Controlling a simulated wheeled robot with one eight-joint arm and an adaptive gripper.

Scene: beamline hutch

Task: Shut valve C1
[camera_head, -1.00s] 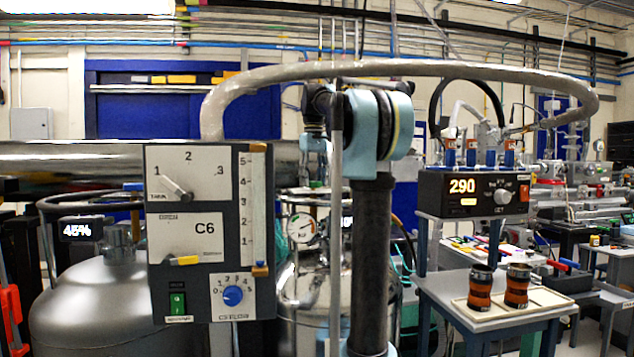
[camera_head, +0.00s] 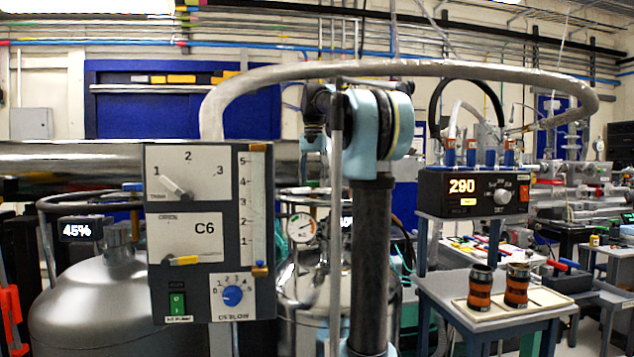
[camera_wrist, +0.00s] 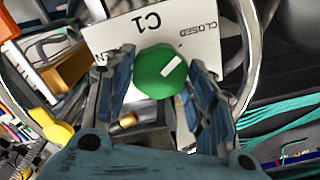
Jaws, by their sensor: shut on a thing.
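In the wrist view, valve C1 shows as a round green knob (camera_wrist: 160,73) with a white pointer mark on its face. A white plate (camera_wrist: 110,35) behind it reads "C1" and "CLOSED", seen upside down; another label at its left is mostly hidden. The white mark slants toward the upper right, roughly toward the "CLOSED" side. My gripper (camera_wrist: 160,80) has its two blue ribbed fingers on either side of the knob and is shut on it. In the head view my arm stands in the middle; the gripper and valve C1 are not discernible there.
A panel marked C6 (camera_head: 205,275) stands close at the left, before a silver tank (camera_head: 90,300). A controller reading 290 (camera_head: 450,205) and two orange-black cylinders on a tray (camera_head: 460,304) are at the right. A yellow handle (camera_wrist: 58,132) and teal cables (camera_wrist: 285,110) lie near the gripper.

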